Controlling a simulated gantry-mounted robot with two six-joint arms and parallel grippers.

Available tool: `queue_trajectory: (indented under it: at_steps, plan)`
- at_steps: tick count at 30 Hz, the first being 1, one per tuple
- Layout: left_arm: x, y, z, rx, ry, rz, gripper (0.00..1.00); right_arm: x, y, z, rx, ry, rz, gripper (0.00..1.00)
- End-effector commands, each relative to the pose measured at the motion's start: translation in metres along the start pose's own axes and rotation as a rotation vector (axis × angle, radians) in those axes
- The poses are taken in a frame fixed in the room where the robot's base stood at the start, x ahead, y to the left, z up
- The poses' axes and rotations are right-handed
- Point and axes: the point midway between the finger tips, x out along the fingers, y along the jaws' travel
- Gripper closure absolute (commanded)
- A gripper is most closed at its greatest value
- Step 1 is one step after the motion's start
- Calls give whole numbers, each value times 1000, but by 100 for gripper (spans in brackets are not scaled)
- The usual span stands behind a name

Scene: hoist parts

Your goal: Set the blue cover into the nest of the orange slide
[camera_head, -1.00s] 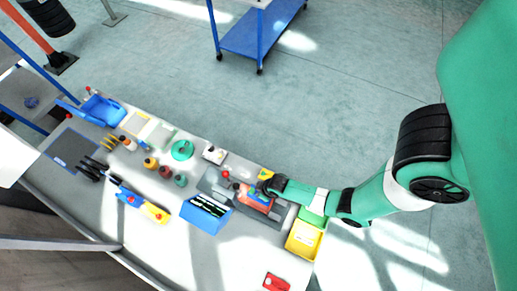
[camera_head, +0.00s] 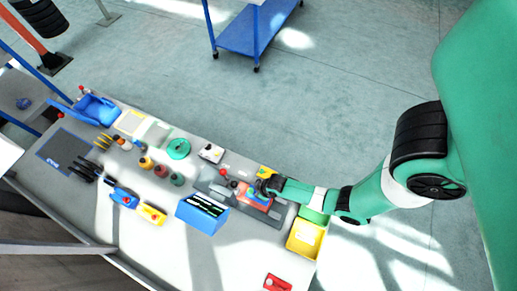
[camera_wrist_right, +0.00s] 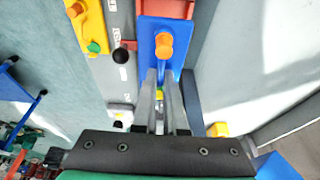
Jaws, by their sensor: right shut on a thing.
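The blue cover (camera_wrist_right: 148,25) has an orange knob on top and lies under the fingertips of my right gripper (camera_wrist_right: 164,75) in the right wrist view. That gripper is shut on the cover. In the head view my right gripper (camera_head: 263,186) is above the grey fixture, and the cover (camera_head: 259,197) shows as a small blue patch beside it. The red-orange slide (camera_wrist_right: 167,8) shows beyond the cover in the wrist view, and next to the gripper in the head view (camera_head: 252,206). The slide's nest is hidden, so I cannot tell whether the cover is seated. My left gripper is not in view.
The grey fixture (camera_head: 212,184) has a red-knobbed lever. A blue box (camera_head: 203,213) stands in front, with a yellow bin (camera_head: 304,239) to the right. A red part (camera_head: 276,283) lies near the front edge. The front middle of the table is clear.

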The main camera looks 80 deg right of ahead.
Motion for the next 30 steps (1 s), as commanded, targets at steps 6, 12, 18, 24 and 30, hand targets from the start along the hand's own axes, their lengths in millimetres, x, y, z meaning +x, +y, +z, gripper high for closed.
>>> queue_trajectory:
  at_steps: [6,12,18,24,30]
  plan:
    - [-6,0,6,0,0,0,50,9,0,2,0,1,0,100]
    - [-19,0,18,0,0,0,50,28,0,8,0,2,0,100]
    - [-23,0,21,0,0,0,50,35,0,10,0,2,0,100]
    - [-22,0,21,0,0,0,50,34,0,10,0,2,0,100]
    - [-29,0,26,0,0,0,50,42,0,12,0,1,0,100]
